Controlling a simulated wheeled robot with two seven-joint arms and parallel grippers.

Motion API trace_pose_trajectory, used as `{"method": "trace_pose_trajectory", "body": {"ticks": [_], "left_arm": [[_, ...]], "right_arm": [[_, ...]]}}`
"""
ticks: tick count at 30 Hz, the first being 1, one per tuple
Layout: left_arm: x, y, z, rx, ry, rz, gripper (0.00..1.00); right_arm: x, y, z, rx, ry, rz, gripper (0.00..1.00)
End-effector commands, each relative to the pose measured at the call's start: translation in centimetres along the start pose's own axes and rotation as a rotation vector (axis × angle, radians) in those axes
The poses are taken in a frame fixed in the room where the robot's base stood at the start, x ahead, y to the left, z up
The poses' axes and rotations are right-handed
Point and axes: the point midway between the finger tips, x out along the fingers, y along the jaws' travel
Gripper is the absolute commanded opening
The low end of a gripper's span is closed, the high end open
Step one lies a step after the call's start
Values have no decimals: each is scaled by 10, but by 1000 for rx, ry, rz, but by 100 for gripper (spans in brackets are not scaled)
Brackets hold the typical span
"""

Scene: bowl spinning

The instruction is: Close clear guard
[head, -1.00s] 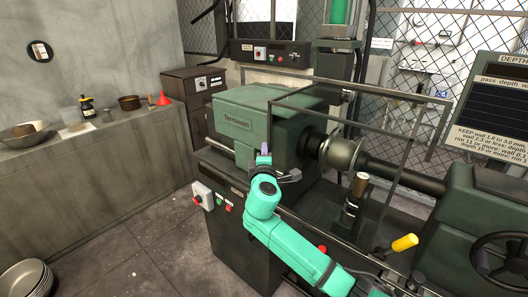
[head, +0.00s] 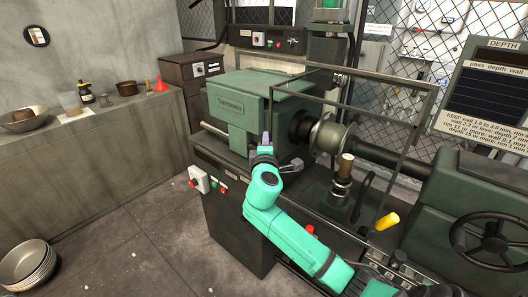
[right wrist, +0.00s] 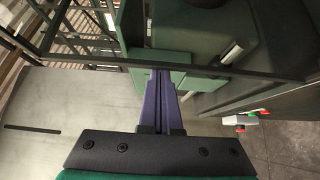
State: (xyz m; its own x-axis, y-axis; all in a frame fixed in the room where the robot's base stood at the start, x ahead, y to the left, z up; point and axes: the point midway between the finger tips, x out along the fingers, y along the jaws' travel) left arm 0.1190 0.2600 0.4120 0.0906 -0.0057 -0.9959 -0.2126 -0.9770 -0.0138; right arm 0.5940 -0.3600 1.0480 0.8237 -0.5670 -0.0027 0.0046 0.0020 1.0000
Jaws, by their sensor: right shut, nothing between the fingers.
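The clear guard shows as a dark rectangular frame (head: 372,75) with a see-through panel, over the green spinning lathe's chuck side. It stands raised at a slant above the lathe bed. My right gripper (head: 266,138) has purple fingers. It is in front of the green headstock (head: 232,106), near the lower left end of the guard frame. In the right wrist view the purple fingers (right wrist: 160,90) are together, with nothing seen between them. I cannot tell whether they touch the frame. My left gripper is not in view.
A tool post (head: 342,180) and yellow-handled lever (head: 387,221) stand right of my arm. Stacked bowls (head: 28,263) lie on the floor at left. The floor between is clear.

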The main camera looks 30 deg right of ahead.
Motion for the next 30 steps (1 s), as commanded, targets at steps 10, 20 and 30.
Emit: {"method": "trace_pose_trajectory", "body": {"ticks": [10,20,30], "left_arm": [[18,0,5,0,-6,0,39],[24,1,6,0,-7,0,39],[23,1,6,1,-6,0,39]], "right_arm": [[-86,-5,-2,1,2,-5,0],[-136,-2,-4,-4,1,-2,0],[-115,-69,-22,-28,51,-138,0]]}}
